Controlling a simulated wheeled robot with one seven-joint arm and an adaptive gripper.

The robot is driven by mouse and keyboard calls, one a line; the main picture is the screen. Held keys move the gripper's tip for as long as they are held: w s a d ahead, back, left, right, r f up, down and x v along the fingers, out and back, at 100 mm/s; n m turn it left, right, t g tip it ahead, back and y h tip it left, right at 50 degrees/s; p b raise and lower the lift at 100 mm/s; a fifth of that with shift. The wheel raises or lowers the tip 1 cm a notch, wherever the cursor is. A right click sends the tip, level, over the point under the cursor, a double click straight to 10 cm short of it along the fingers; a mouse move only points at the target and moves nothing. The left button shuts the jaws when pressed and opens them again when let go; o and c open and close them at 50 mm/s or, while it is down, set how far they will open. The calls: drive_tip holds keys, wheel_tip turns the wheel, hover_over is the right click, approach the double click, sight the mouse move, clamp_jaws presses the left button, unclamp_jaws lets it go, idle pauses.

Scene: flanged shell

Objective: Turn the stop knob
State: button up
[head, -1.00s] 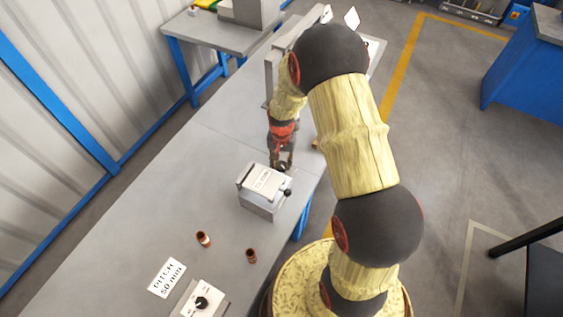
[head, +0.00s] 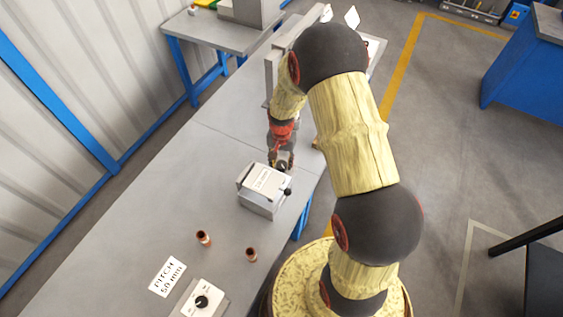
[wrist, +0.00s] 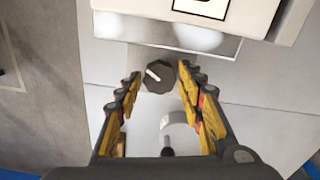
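A dark faceted knob with a white pointer line (wrist: 157,75) sits on a pale plate in the wrist view, just beyond a grey box. Its pointer is aimed up and left there. My gripper (wrist: 162,78) is open, with one fingertip on each side of the knob. I cannot tell whether either fingertip touches it. In the head view my gripper (head: 281,163) is low, right behind the labelled box, and hides most of this knob. A second black knob on a white plate (head: 202,302) is at the near end of the bench.
The grey box (head: 264,188) with a label and a black ball-ended part (head: 288,192) stands close to my gripper. Two copper-coloured fittings (head: 203,238) (head: 251,254) and a "PITCH 50 mm" card (head: 167,277) lie nearer. The bench left of the box is clear.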

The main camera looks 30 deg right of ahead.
sight(282, 165)
wheel_tip(282, 165, up, 12)
idle(0.6)
idle(0.4)
drive_tip(key=s+a+r+n+t+b, duration=0.1)
drive_tip(key=s+a+r+n, duration=0.3)
drive_tip(key=s+r, duration=0.6)
drive_tip(key=s+a+r+n+t, duration=0.4)
drive_tip(key=s+r, duration=0.7)
drive_tip(key=r, duration=0.3)
drive_tip(key=shift+s+a+r+n+t+b, duration=0.25)
drive_tip(key=shift+a+r+n+b, duration=0.2)
drive_tip(key=shift+a, duration=0.7)
